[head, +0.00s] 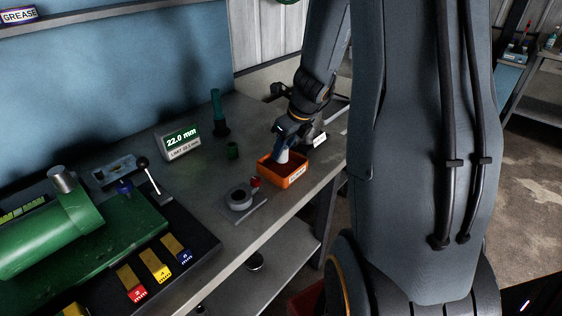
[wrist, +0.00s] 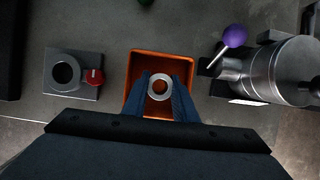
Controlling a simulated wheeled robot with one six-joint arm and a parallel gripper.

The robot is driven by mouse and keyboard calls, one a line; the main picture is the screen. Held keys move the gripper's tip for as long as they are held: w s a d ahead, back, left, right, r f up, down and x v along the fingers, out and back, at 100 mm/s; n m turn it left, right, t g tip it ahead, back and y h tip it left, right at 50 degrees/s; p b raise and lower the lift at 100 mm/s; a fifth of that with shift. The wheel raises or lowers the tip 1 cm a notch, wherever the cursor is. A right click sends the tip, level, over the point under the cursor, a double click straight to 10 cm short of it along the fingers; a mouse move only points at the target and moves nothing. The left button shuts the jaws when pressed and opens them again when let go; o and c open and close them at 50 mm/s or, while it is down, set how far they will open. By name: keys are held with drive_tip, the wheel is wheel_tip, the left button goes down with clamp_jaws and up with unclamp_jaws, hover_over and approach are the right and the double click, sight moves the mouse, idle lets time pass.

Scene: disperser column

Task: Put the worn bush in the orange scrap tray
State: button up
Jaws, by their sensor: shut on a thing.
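The orange scrap tray (head: 294,180) sits on the grey bench near its front edge. It also shows in the wrist view (wrist: 132,104), directly below my gripper. My gripper (head: 283,148) points down over the tray and is shut on the worn bush (head: 282,156), a pale metal ring. In the wrist view the bush (wrist: 161,77) shows its round hole between the two blue fingers of my gripper (wrist: 161,88). The bush is within the tray's outline there. I cannot tell whether it touches the tray floor.
A grey fixture block with a round hole (head: 239,197) and a red knob (head: 256,182) stands left of the tray. A metal cylinder with a purple-knobbed lever (wrist: 235,36) stands right of it.

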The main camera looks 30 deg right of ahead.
drive_tip(key=shift+f+b, duration=0.5)
drive_tip(key=shift+f, duration=1.6)
drive_tip(key=shift+f, duration=0.15)
drive_tip(key=o, duration=1)
drive_tip(key=shift+o, duration=0.2)
